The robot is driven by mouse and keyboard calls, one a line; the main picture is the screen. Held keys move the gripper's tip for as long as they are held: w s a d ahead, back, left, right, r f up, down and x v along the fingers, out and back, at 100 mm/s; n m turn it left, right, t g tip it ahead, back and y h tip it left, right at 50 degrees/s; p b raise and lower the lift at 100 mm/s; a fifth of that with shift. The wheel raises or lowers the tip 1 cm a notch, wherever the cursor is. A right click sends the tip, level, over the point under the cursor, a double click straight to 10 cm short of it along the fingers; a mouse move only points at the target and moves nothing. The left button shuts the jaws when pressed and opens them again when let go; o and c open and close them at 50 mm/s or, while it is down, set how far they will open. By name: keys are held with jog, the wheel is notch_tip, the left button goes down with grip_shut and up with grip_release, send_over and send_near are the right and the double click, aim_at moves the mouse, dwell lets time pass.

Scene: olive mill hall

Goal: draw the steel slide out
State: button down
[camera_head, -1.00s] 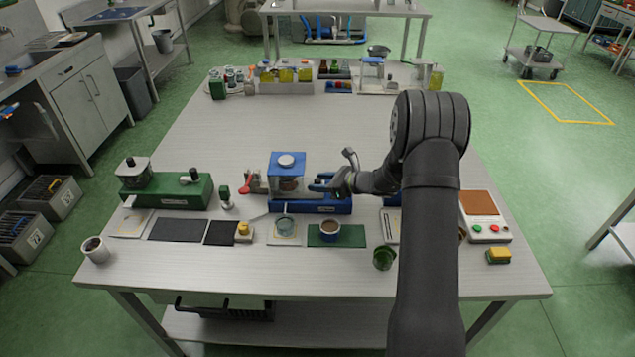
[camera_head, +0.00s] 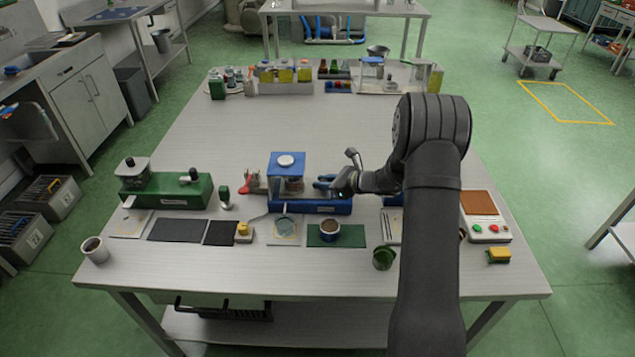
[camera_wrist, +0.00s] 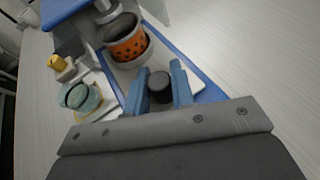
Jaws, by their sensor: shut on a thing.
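The blue press (camera_head: 288,162) stands on its blue base (camera_head: 318,207) near the middle of the front work area. In the wrist view a pale grey slide (camera_wrist: 124,74) lies in the blue base and carries an orange cup with dark dots (camera_wrist: 126,40). A black round knob (camera_wrist: 160,84) stands at the slide's near end. My gripper (camera_head: 322,182) is at the right side of the press. In the wrist view its blue fingers (camera_wrist: 160,88) are shut on the knob, one on each side. The slide's far end is hidden under the press.
A green machine (camera_head: 165,190) stands to the left. In front are a glass dish (camera_head: 284,226), a brown-filled cup (camera_head: 330,229) on a green mat (camera_head: 350,236) and a green cup (camera_head: 383,258). A button box (camera_head: 486,229) stands right. The table's middle is clear.

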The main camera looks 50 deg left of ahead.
jog(key=w+d, duration=0.6)
jog(key=shift+w+d, duration=0.3)
jog(key=shift+w, duration=0.05)
jog(key=c, duration=1.3)
grip_release()
jog(key=shift+o, duration=0.2)
jog(key=shift+d, duration=0.1)
jog(key=v, duration=1.7)
jog(key=shift+d, duration=0.2)
jog(key=shift+r, duration=0.1)
